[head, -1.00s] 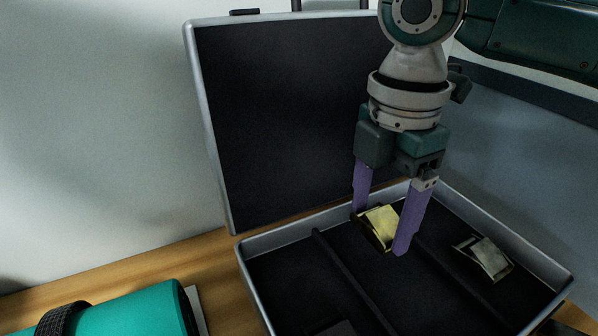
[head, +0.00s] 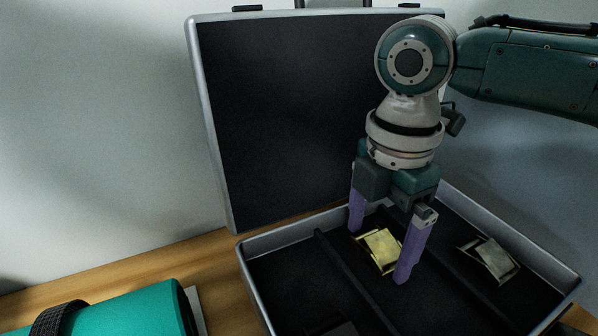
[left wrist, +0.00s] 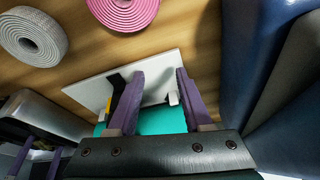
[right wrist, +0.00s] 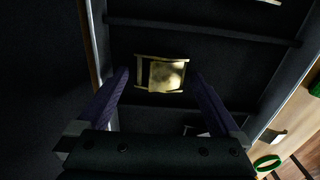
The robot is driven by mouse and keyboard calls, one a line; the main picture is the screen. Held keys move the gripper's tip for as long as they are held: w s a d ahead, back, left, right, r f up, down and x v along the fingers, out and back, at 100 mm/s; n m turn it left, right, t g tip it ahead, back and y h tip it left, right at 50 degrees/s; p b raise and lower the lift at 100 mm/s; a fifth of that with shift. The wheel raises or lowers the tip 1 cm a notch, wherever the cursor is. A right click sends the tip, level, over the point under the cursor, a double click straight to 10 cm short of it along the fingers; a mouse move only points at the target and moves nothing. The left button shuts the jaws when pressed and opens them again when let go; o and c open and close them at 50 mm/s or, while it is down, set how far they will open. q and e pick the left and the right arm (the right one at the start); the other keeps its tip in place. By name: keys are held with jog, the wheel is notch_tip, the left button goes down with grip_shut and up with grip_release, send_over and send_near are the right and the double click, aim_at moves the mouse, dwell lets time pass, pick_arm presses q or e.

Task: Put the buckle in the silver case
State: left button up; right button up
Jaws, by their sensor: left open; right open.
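The gold buckle (head: 380,250) is over or on the dark floor of the silver case's middle compartment. The case (head: 290,238) stands open on the wooden surface, its lid upright behind. My right gripper (head: 381,246) points down into that compartment, open, one finger on each side of the buckle. In the right wrist view the buckle (right wrist: 166,76) lies between the spread fingers with gaps visible on both sides. My left gripper (left wrist: 158,82) is open and empty in the left wrist view, above a white board and the teal cylinder (left wrist: 162,120).
A silver buckle (head: 490,260) lies in the case's right compartment. Dark dividers (head: 345,268) separate the compartments. The teal cylinder with a black strap (head: 130,312) is left of the case. A grey roll (left wrist: 32,36) and a pink roll (left wrist: 124,10) lie on the wood.

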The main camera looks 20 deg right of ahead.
aim_at(377, 242)
jog(key=shift+r, duration=0.1)
pick_arm(q)
notch_tip(377, 242, up, 2)
jog(key=shift+r+p, duration=0.1)
jog(key=shift+p, duration=1)
pick_arm(e)
notch_tip(377, 242, up, 12)
